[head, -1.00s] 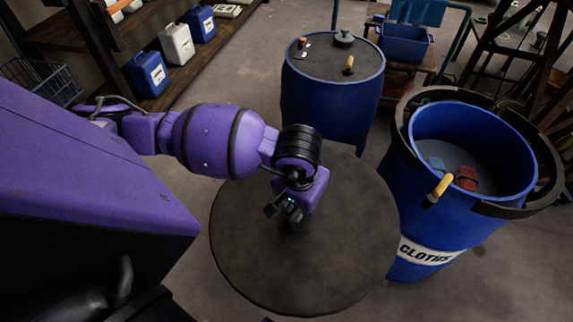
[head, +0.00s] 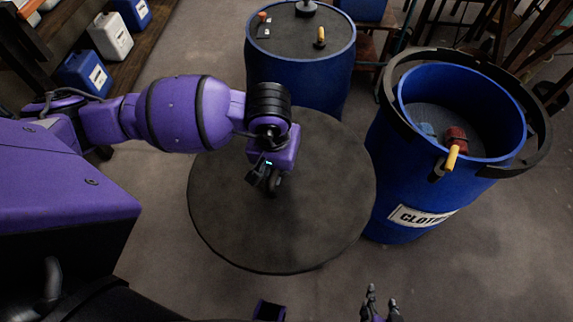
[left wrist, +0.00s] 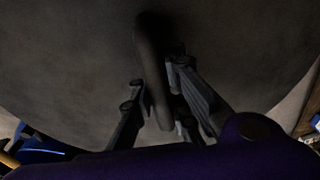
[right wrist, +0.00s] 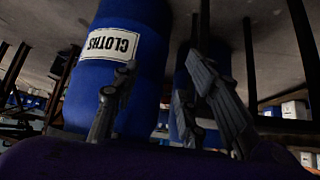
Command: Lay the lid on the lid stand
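The lid is a large dark round disc (head: 325,215) in the middle of the head view, lying roughly level. My left gripper (head: 268,180) is above it, with its fingers around the upright bar handle (left wrist: 152,70), which shows in the left wrist view. The lid seems to hang from this grip, with floor showing around its rim. The lid stand cannot be made out; what is under the lid is hidden. My right gripper (head: 378,302) is at the bottom edge of the head view. In the right wrist view its fingers (right wrist: 160,72) are apart and empty.
An open blue vat marked CLOTHS (head: 395,185) with a dark collar (head: 540,130) stands close to the lid's right. A closed blue drum (head: 300,85) with small items on top stands behind it. Shelves with jugs (head: 110,38) are upper left. Floor in front is clear.

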